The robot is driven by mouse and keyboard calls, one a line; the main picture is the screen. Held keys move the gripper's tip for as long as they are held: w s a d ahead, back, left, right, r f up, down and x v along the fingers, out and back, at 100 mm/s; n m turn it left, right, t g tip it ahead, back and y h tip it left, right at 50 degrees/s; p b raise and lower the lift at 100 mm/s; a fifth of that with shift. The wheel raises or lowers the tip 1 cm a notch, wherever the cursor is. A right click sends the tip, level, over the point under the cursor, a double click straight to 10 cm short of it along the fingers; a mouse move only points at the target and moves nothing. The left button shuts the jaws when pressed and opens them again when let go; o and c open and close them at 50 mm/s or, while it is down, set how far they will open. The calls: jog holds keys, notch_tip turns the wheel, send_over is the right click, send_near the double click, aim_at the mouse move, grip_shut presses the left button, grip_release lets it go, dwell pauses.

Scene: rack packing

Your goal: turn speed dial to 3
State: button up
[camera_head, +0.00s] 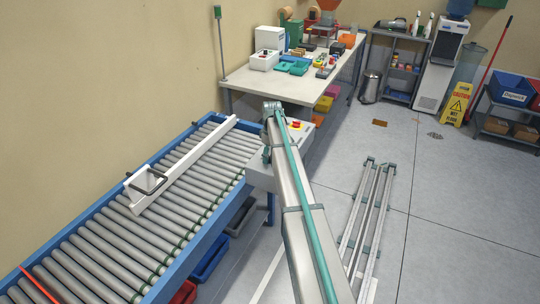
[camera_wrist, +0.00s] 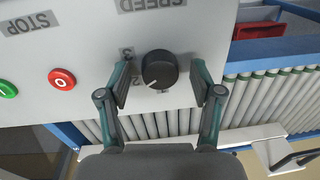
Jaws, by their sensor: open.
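The black round speed dial (camera_wrist: 159,69) sits on a light control panel (camera_wrist: 207,33), seen upside down in the wrist view. A white pointer mark on the dial faces down and slightly left in that picture. Small printed digits show left of the dial; one looks like a 3, others are partly hidden by a finger. My gripper (camera_wrist: 161,84) is open, with one finger on each side of the dial and gaps visible. The grey control box (camera_head: 262,178) stands beside the conveyor in the head view, largely behind my arm. The dial is not visible there.
A red button (camera_wrist: 62,79) and a green button (camera_wrist: 7,88) lie left of the dial. A red and yellow emergency stop (camera_head: 296,126) is on the box. The roller conveyor (camera_head: 110,243) carries a white rail (camera_head: 185,160). A workbench (camera_head: 300,95) stands behind.

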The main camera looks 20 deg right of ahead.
jog(key=c, duration=1.1)
jog(key=shift+c, duration=0.2)
jog(key=shift+m, duration=0.4)
jog(key=m+b, duration=0.2)
jog(key=m, duration=0.3)
jog(key=m+b, duration=0.1)
jog(key=m, duration=0.4)
jog(key=shift+t+b, duration=0.3)
jog(key=shift+t, duration=0.1)
jog(key=shift+m, duration=0.4)
jog(key=o, duration=1.1)
